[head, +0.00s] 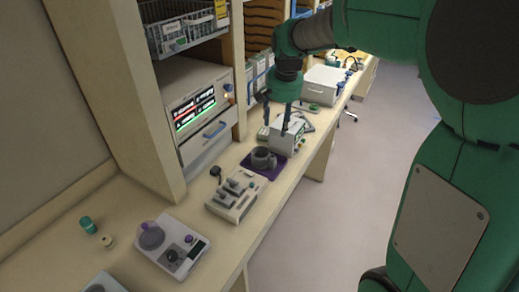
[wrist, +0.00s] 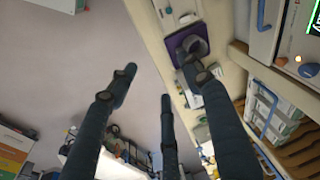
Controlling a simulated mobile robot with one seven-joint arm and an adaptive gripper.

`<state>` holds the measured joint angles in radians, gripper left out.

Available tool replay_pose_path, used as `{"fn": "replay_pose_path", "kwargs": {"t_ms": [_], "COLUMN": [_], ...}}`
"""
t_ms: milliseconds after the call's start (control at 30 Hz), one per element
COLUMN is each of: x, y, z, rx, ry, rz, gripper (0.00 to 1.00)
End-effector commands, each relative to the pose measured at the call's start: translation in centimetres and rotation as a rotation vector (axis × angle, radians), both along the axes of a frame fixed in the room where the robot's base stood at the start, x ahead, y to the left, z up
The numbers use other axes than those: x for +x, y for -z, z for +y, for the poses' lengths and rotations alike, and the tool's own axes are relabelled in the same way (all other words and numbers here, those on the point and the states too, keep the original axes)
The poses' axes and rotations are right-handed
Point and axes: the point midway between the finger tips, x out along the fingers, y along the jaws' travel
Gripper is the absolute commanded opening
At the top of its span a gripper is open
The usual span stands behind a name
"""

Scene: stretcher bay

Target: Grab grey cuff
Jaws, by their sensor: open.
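The grey cuff (head: 263,158), a dark grey rounded piece, sits on a purple mat (head: 275,171) on the counter in the head view. In the wrist view the cuff (wrist: 197,44) shows on the mat (wrist: 173,43) near the top, partly hidden by a finger. My gripper (head: 277,122) is open and empty, above the counter and beyond the cuff in the head view. In the wrist view the dark fingers of my gripper (wrist: 156,75) are spread apart. I see no contact with the cuff.
A white device (head: 287,137) stands just beyond the mat. A grey device with knobs (head: 236,196) stands on the near side. A cabinet with a lit display (head: 193,108) rises on the left. The counter's front edge is on the right, with open floor (head: 320,230) beyond.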

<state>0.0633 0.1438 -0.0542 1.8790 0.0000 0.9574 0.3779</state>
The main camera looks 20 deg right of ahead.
Motion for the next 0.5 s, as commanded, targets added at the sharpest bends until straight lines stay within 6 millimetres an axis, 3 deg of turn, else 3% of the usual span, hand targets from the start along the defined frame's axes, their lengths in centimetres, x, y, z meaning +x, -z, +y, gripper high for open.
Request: {"fn": "replay_pose_path", "kwargs": {"t_ms": [500], "x": [10.8], "y": [6.9], "z": [-2.2], "rx": [0.027], "ry": [0.138], "rz": [0.090], "gripper": [0.50]}}
